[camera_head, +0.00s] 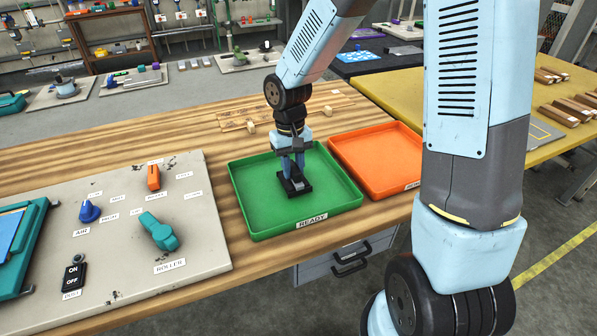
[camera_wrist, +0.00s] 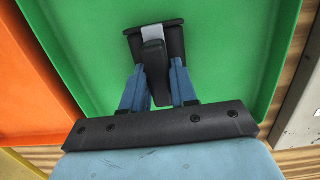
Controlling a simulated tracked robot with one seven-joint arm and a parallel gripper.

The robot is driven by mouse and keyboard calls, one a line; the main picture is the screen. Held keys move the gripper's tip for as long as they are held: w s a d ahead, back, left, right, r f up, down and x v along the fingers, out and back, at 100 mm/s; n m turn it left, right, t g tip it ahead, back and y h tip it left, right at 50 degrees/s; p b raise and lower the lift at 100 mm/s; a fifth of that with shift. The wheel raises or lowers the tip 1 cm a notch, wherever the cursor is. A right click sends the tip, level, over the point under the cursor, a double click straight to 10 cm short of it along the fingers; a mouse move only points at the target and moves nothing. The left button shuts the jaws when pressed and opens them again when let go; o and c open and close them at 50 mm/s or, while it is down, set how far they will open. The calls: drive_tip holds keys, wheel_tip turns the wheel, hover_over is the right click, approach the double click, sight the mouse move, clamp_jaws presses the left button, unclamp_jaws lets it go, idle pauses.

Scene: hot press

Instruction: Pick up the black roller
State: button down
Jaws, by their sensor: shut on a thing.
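The black roller (camera_head: 298,186) is at the middle of the green tray (camera_head: 252,212) labelled READY. My gripper (camera_head: 293,168) points down over the tray with its blue fingers around the roller's upper part. In the wrist view the roller (camera_wrist: 154,60) shows a dark upright handle between the two fingers of my gripper (camera_wrist: 158,80), with a wider dark part and a pale patch beyond it. The fingers are shut on the handle. I cannot tell whether the roller's underside touches the tray floor.
An orange tray (camera_head: 410,176) stands close to the right of the green one. A wooden rack lies behind the trays.

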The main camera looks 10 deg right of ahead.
sight(294, 167)
drive_tip(key=shift+w+r, duration=0.1)
drive_tip(key=shift+r, duration=0.45)
wheel_tip(294, 167, up, 2)
drive_tip(key=shift+r, duration=0.2)
drive_tip(key=s+d+r, duration=0.3)
drive_tip(key=s+r, duration=0.6)
drive_tip(key=s, duration=0.4)
drive_tip(key=shift+s+d+r, duration=0.25)
drive_tip(key=shift+s+d, duration=0.1)
